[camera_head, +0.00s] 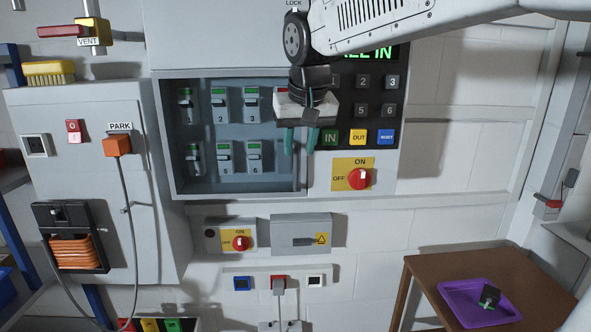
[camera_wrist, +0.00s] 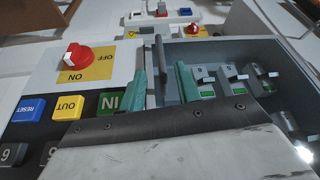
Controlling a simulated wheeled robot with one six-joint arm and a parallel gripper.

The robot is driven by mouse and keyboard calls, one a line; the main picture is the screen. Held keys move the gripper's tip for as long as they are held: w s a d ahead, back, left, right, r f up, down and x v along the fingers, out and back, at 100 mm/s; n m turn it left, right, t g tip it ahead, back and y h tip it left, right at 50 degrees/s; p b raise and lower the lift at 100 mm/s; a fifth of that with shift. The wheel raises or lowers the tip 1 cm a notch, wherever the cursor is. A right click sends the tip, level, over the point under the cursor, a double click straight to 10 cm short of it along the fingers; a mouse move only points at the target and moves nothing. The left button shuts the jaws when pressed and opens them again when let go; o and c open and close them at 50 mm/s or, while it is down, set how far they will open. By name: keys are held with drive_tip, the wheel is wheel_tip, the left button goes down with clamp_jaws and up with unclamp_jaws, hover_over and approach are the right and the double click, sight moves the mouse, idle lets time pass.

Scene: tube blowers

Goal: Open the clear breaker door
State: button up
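The grey breaker box (camera_head: 168,140) is on the wall panel, with several green-and-white breakers inside. Its clear door is hard to make out; I cannot tell its exact position. A dark upright handle bar (camera_wrist: 161,58) stands at the box's edge near the IN button in the wrist view. My gripper (camera_head: 301,145) is in front of the box's right edge, its two green fingers apart. In the wrist view the gripper (camera_wrist: 164,78) is open, with the bar showing between its fingers. I cannot tell whether they touch it.
Right of the box is a keypad (camera_head: 375,108) with IN, OUT and RESET buttons, and a red rotary switch (camera_head: 359,179) below it. A smaller switch box (camera_head: 229,236) and a grey cover (camera_head: 301,231) sit beneath. A wooden table (camera_head: 420,268) stands at lower right.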

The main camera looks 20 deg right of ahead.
sight(295, 169)
drive_tip(key=shift+w+f, duration=0.3)
drive_tip(key=shift+w, duration=0.1)
drive_tip(key=x, duration=0.7)
drive_tip(key=shift+r, duration=0.1)
clamp_jaws()
